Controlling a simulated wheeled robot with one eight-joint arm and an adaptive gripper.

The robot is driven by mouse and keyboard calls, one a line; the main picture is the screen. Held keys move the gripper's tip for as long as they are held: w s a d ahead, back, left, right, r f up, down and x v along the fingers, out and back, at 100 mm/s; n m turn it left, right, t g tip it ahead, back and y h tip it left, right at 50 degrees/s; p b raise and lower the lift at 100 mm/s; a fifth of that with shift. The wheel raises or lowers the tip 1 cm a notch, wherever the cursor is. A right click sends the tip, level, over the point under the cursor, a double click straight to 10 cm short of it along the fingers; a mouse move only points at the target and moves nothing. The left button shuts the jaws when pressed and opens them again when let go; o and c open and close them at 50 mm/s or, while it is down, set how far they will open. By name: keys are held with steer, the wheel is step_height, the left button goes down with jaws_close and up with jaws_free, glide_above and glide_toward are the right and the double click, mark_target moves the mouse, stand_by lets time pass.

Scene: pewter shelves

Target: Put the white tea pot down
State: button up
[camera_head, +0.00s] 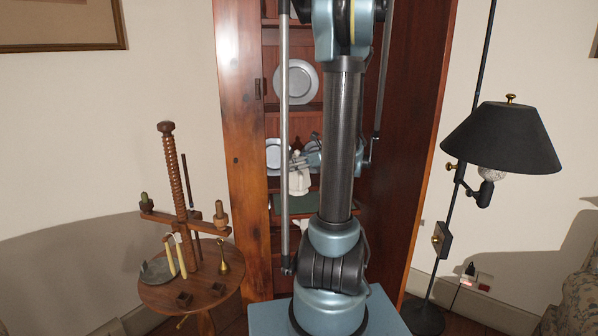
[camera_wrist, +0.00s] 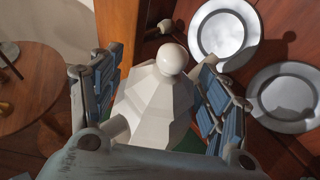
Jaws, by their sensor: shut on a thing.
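The white tea pot (camera_wrist: 150,100) is between the two fingers of my gripper (camera_wrist: 155,95) in the wrist view, with its faceted body and round lid knob facing the camera. My gripper is shut on it. In the head view the tea pot (camera_head: 299,180) shows small inside the wooden cupboard, just above a dark green surface (camera_head: 296,204). My gripper (camera_head: 300,162) is at its upper part there. I cannot tell whether the tea pot's base touches the green surface. My arm hides part of the cupboard's inside.
Pewter plates (camera_head: 296,82) (camera_wrist: 224,38) stand upright on the cupboard shelves, one (camera_wrist: 287,97) close to my gripper's right finger. The cupboard's side panel (camera_head: 240,130) bounds the left. A round wooden table (camera_head: 190,291) stands left, and a black floor lamp (camera_head: 500,138) right.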

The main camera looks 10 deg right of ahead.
steer(key=w+f, duration=0.1)
steer(key=w, duration=0.7)
steer(key=w+f, duration=0.2)
steer(key=w, duration=0.6)
steer(key=shift+w+d+f, duration=0.25)
steer(key=shift+w+d, duration=0.1)
steer(key=shift+d, duration=0.05)
steer(key=o, duration=2)
steer(key=shift+o, duration=0.2)
